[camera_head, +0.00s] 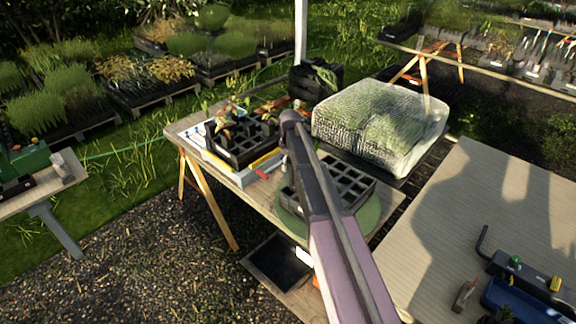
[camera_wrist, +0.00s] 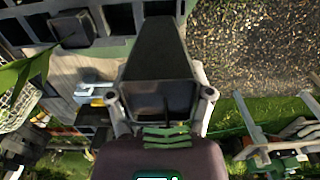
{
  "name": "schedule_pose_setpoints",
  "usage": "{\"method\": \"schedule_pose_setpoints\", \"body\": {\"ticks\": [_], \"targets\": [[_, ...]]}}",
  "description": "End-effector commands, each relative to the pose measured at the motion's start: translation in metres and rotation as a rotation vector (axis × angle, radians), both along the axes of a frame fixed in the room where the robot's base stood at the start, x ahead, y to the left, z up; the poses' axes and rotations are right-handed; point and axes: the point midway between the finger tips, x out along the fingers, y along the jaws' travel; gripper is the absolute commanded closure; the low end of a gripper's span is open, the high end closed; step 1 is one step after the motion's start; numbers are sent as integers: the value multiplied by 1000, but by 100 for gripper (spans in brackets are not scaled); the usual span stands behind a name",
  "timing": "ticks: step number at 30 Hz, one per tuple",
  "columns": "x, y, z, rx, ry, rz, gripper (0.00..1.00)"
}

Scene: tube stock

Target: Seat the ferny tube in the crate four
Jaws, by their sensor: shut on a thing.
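My gripper (camera_wrist: 161,103) is shut on a dark, tapered square tube (camera_wrist: 158,58) in the wrist view, with one finger on each side. No fern shows clearly on this tube. Part of a dark grid crate (camera_wrist: 112,20) shows behind the tube at the top left. In the head view my arm hides the gripper and the tube. A black crate with several cells that look empty (camera_head: 352,183) sits on a round green stand on the table, partly behind my arm. I cannot read a number on any crate.
Left on the table (camera_head: 184,134), another black crate (camera_head: 236,152) holds several seedlings in a pale tray. A black box (camera_head: 327,85) with leaves stands at the back. A wrapped bale (camera_head: 380,120) lies behind right. In the wrist view a green leaf (camera_wrist: 24,73) is at left.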

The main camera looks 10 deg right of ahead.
Motion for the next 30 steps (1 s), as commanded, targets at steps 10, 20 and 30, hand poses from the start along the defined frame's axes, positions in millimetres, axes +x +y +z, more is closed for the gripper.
{"method": "schedule_pose_setpoints", "body": {"ticks": [10,20,30], "targets": [[0,1,-4,0,0,0,89],[0,1,-17,0,0,1,89],[0,2,-24,0,0,1,89]]}}
